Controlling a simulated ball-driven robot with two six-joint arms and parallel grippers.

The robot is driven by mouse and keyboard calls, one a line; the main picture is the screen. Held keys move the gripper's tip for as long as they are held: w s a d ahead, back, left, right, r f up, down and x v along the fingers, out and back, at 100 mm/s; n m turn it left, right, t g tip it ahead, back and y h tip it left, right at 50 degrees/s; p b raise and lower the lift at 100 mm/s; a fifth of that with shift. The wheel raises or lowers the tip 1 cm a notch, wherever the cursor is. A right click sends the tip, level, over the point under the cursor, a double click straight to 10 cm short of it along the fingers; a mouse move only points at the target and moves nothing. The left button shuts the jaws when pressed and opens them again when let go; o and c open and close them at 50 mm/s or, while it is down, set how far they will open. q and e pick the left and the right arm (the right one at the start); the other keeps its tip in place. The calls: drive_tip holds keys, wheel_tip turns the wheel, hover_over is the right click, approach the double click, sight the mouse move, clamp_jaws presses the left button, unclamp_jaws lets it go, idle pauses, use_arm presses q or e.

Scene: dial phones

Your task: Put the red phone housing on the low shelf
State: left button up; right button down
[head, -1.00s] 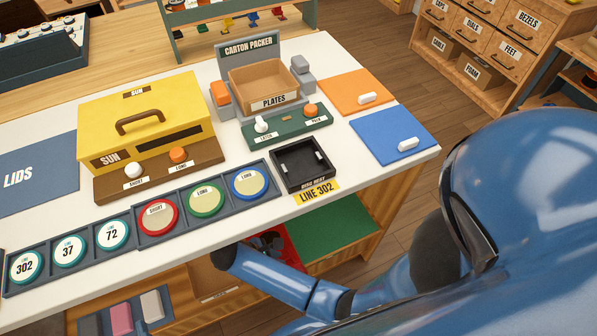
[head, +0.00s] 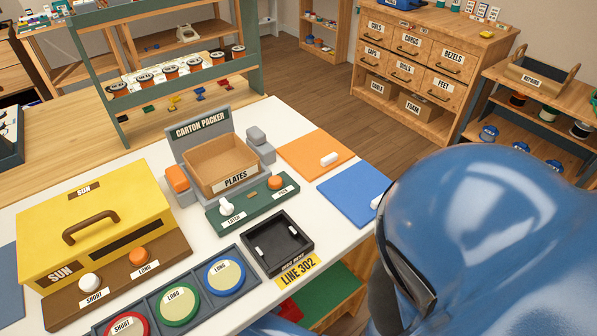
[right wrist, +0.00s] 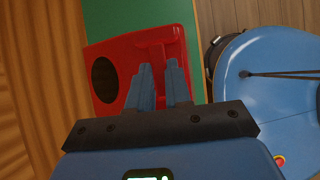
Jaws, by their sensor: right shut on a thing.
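The red phone housing (right wrist: 115,58) lies at the green surface of the low shelf (right wrist: 130,25) in the right wrist view, with a dark round opening on its left. My right gripper (right wrist: 159,67) is shut on a raised red part of it. I cannot tell whether the housing rests on the green or is just above it. In the head view only a bit of red housing (head: 291,311) shows below the table edge, beside the green shelf (head: 335,290). My left gripper is not in view.
The white table (head: 333,228) overhangs the low shelf. On it stand a black tray (head: 298,264), a carton packer (head: 185,130), a yellow SUN box (head: 140,200) and round dials. Wooden shelf wall (right wrist: 30,90) lies left of the housing. Green surface shows bare beyond it.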

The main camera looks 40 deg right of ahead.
drive_tip(key=s+d+f+b, duration=0.1)
drive_tip(key=d+f+b, duration=0.1)
drive_tip(key=d, duration=0.8)
drive_tip(key=shift+f, duration=0.7)
drive_tip(key=c, duration=1.1)
unclamp_jaws()
drive_tip(key=shift+f, duration=0.1)
drive_tip(key=shift+o, duration=0.2)
